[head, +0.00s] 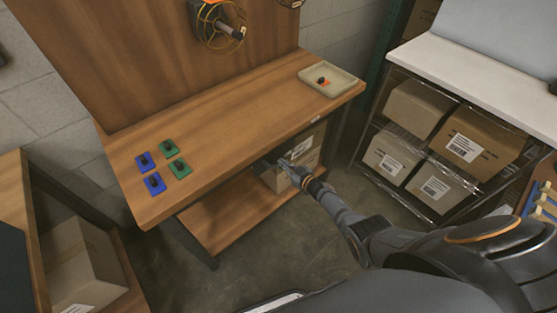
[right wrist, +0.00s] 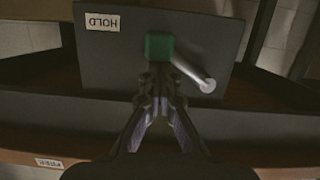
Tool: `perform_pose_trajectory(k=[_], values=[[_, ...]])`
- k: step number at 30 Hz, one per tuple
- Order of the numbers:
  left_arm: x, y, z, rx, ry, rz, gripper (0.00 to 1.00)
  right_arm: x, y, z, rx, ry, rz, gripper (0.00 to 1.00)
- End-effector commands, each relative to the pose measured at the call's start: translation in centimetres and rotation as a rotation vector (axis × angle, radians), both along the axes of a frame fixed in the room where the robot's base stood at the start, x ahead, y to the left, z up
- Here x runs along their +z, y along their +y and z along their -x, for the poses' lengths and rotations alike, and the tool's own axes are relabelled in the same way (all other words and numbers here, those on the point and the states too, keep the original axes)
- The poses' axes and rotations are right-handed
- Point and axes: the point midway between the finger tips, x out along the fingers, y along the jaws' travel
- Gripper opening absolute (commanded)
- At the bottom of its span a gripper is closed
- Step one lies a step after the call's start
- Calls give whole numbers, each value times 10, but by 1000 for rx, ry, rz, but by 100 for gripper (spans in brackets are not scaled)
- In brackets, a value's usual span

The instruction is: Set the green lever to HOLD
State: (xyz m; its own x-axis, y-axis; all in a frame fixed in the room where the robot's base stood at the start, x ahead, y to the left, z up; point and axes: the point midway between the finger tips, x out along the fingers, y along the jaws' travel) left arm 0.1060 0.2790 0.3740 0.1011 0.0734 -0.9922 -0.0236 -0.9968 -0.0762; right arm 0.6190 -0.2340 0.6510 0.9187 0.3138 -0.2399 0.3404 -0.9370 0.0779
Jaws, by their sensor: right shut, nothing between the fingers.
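The green lever shows in the right wrist view as a green hub (right wrist: 159,46) on a dark plate (right wrist: 115,65), with a pale metal rod (right wrist: 193,72) slanting to the lower right. A HOLD label (right wrist: 101,22), upside down, is on the plate's upper left. The rod points away from that label. A second small label (right wrist: 49,163) at the lower left is too small to read surely. My right gripper (right wrist: 158,102) is shut and empty, its tips just below the hub in that view. In the head view my right gripper (head: 289,166) is below the workbench's front edge. My left gripper is out of view.
The wooden workbench (head: 235,110) carries blue and green pads with black knobs (head: 154,183) at the left and a beige tray (head: 343,83) at the right. A cardboard box (head: 310,170) is beneath it. A rack of boxes (head: 465,143) stands to the right.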

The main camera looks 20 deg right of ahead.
Motion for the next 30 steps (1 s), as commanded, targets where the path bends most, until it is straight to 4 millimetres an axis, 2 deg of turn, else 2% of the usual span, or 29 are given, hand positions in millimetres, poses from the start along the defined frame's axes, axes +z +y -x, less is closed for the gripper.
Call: perform_pose_trajectory(k=[7, 10, 14, 17, 19, 24, 30], values=[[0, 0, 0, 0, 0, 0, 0, -1, 0, 1, 0, 3, 1, 0], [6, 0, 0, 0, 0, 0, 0, 4, 0, 1, -1, 3, 1, 0], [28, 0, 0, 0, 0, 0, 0, 27, 1, 1, -4, 2, 1, 0], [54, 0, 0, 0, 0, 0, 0, 53, 1, 1, -8, 0, 0, 0], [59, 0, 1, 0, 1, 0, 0, 49, -6, 19, -9, 7, 3, 0], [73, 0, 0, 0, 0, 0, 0, 58, -18, 55, -8, 3, 2, 0], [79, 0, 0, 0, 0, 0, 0, 63, -29, 84, -8, 1, 1, 0]])
